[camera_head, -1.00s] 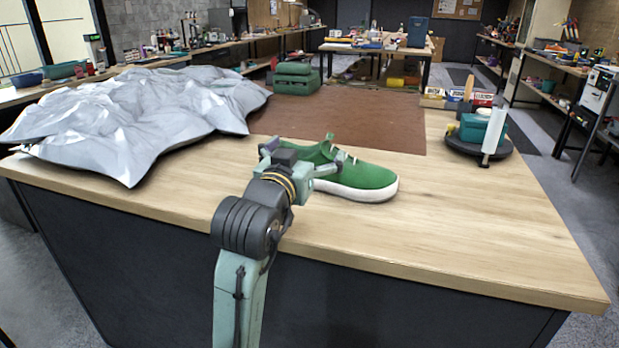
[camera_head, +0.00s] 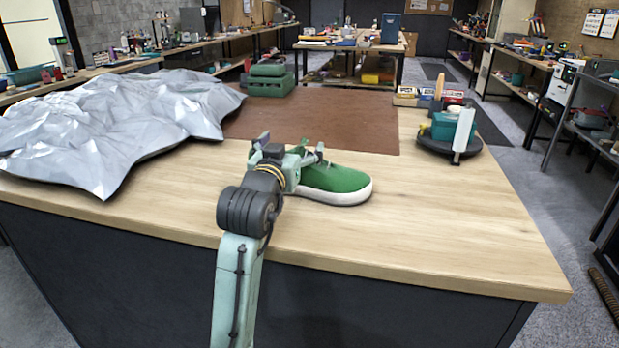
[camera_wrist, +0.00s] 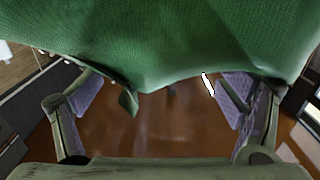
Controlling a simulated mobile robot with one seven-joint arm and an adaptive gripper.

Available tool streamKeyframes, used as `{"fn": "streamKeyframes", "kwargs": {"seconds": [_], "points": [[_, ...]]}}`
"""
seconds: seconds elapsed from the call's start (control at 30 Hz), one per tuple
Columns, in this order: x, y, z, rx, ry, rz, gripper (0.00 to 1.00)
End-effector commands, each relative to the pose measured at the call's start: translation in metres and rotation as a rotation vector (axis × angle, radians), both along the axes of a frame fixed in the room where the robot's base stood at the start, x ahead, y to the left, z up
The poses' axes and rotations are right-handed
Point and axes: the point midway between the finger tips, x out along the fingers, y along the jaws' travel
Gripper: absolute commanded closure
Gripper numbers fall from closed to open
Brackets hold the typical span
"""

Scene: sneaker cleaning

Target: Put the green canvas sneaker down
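The green canvas sneaker (camera_head: 338,179) with a white sole rests on the wooden tabletop in the head view, toe to the right. My gripper (camera_head: 290,146) is over its heel end and hides that part. In the wrist view the sneaker's green canvas (camera_wrist: 165,40) fills the top of the picture, with a loose flap hanging at left. My gripper's fingers (camera_wrist: 163,112) stand wide apart there, their purple pads showing, with no canvas pinched between them.
A crumpled silver sheet (camera_head: 110,120) covers the left of the workbench (camera_head: 430,230). A brown mat (camera_head: 315,125) lies behind the sneaker, with a green case (camera_head: 268,80) at its back. A dark round stand (camera_head: 448,146) holds items at right. The front right tabletop is clear.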

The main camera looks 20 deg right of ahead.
Motion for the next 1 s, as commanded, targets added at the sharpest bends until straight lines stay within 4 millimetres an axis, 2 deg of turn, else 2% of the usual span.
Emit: {"fn": "streamKeyframes", "kwargs": {"seconds": [0.07, 1.0], "points": [[-0.0001, 0.0002, 0.0001, 0.000, 0.000, 0.000, 0.20], [0.0010, 0.0014, -0.0016, 0.001, 0.004, 0.003, 0.82]]}}
